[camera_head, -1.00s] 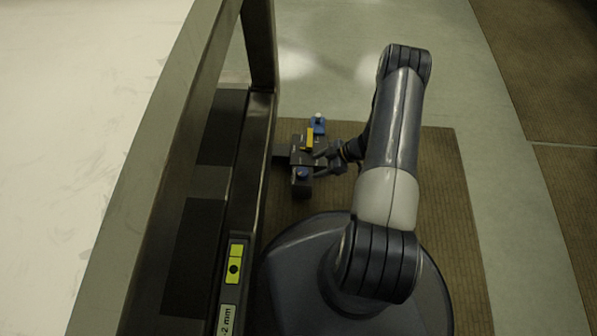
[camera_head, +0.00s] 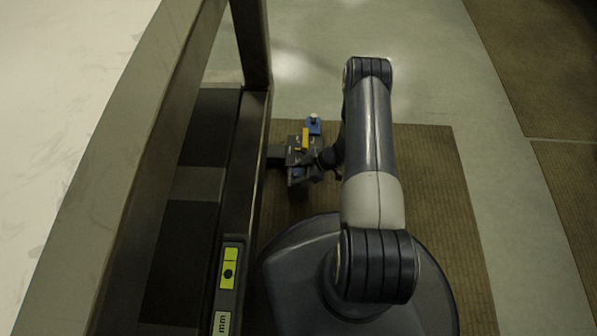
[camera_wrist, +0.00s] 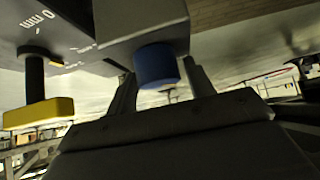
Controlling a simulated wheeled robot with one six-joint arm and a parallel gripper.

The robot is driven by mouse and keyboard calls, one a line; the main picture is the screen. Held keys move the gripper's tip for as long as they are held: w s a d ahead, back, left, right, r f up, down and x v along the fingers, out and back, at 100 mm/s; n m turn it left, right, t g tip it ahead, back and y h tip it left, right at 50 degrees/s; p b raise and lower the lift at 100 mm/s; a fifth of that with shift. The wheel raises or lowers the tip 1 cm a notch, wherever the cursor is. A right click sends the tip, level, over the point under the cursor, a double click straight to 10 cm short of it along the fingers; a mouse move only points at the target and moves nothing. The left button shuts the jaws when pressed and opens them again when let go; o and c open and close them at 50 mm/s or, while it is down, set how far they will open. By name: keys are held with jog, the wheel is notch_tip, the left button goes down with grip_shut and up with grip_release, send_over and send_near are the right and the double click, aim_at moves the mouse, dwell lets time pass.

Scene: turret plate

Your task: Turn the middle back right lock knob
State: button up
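A blue knob (camera_wrist: 156,66) sits on a grey block (camera_wrist: 140,22) in the wrist view. My gripper (camera_wrist: 160,80) has one dark finger on each side of the knob; the fingers look spread, and I cannot tell whether either touches it. In the head view the same lock unit (camera_head: 292,157) stands by the dark frame, with its blue knob (camera_head: 298,173) partly covered by my gripper (camera_head: 308,172). Which of the plate's locks this is, I cannot tell from these views.
A yellow handle (camera_head: 305,138) on a dark post stands beside the knob; it also shows in the wrist view (camera_wrist: 38,113). A blue piece with a white top (camera_head: 314,124) is behind it. A dark frame (camera_head: 240,180) runs along the left. Brown matting lies to the right.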

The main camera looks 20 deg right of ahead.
jog(key=c, duration=0.7)
jog(key=shift+m, duration=0.3)
jog(key=m+t+h, duration=0.2)
jog(key=m+t, duration=0.1)
jog(key=m, duration=0.1)
jog(key=shift+s+b, duration=0.1)
jog(key=shift+b, duration=0.2)
jog(key=m+t+h+b, duration=0.1)
jog(key=m+t+h, duration=0.1)
jog(key=m, duration=0.2)
jog(key=shift+a+f, duration=0.1)
jog(key=m+t+h+b, duration=0.1)
jog(key=m+h, duration=0.2)
jog(key=m, duration=0.1)
jog(key=shift+m+h, duration=0.4)
jog(key=shift+m+h+b, duration=0.85)
jog(key=shift+m+h, duration=0.85)
jog(key=shift+m, duration=0.5)
